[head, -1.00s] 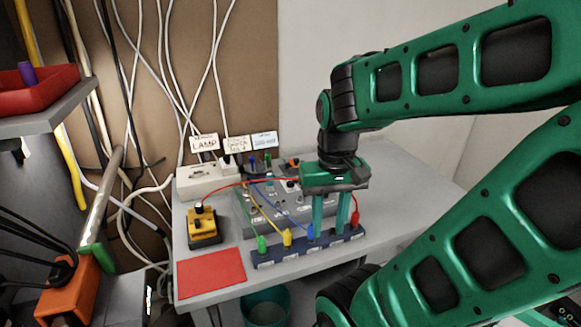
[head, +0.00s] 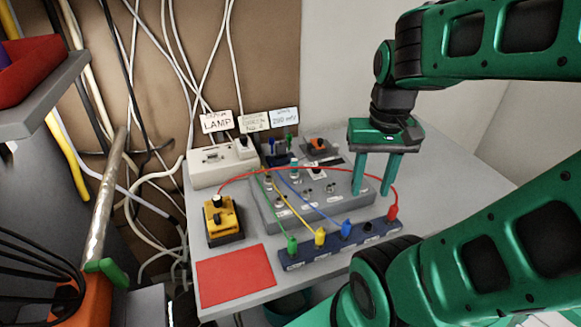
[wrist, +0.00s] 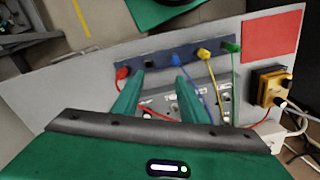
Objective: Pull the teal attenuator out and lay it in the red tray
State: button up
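A small teal piece (head: 295,170), seemingly the attenuator, stands upright on the back part of the grey box (head: 272,212) on the bench. It is too small to make out well. My gripper (head: 372,192) is open and empty, fingers pointing down, near the box's right end and to the right of the teal piece. In the wrist view my fingers (wrist: 158,77) are apart with nothing between them; I cannot pick out the attenuator there. A flat red square (head: 236,275) lies at the bench's front left. A walled red tray (head: 28,75) sits on a shelf at upper left.
A blue strip (head: 335,240) with coloured plugs runs along the front. Red, yellow, blue and green leads arch over the grey box. A yellow block (head: 222,218), a white power box (head: 222,165) and a small dark holder with plugs (head: 280,158) stand nearby.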

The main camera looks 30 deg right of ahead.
jog(key=w+r+m, duration=0.2)
jog(key=w, duration=0.9)
jog(key=m, duration=0.3)
send_over(293, 160)
notch_tip(293, 160, down, 6)
jog(key=shift+s+r, duration=0.15)
jog(key=shift+d+f, duration=0.1)
jog(key=shift+f, duration=3)
jog(key=shift+w, duration=0.2)
grip_shut()
